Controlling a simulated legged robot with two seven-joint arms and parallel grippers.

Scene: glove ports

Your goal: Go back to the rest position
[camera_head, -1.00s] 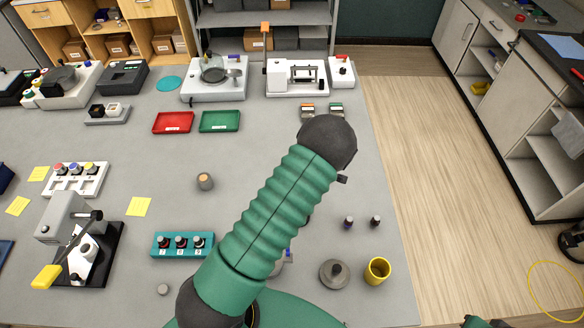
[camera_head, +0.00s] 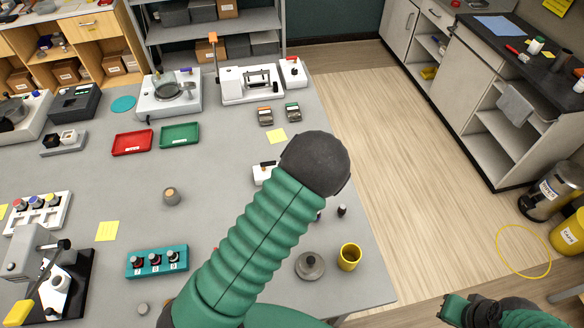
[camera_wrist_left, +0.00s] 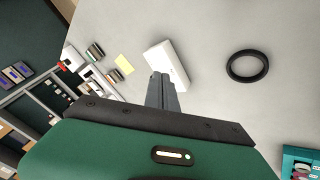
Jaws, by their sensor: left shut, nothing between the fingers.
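My left arm (camera_head: 255,235), in a ribbed green sleeve, rises from the bottom of the head view over the grey worktable (camera_head: 225,215) and ends in a dark rounded joint. That arm hides my left gripper in the head view. In the left wrist view my left gripper (camera_wrist_left: 161,80) is shut and empty, its fingers in front of a white block (camera_wrist_left: 168,62). I cannot tell whether they touch it. Part of my right arm (camera_head: 485,312) shows at the bottom right of the head view, off the table; its finger state is unclear.
A black ring (camera_wrist_left: 247,66) lies on the table. A yellow cup (camera_head: 349,257) and a grey lidded disc (camera_head: 310,266) stand near the right edge. A teal block (camera_head: 157,261), red tray (camera_head: 132,142) and green tray (camera_head: 179,135) lie left.

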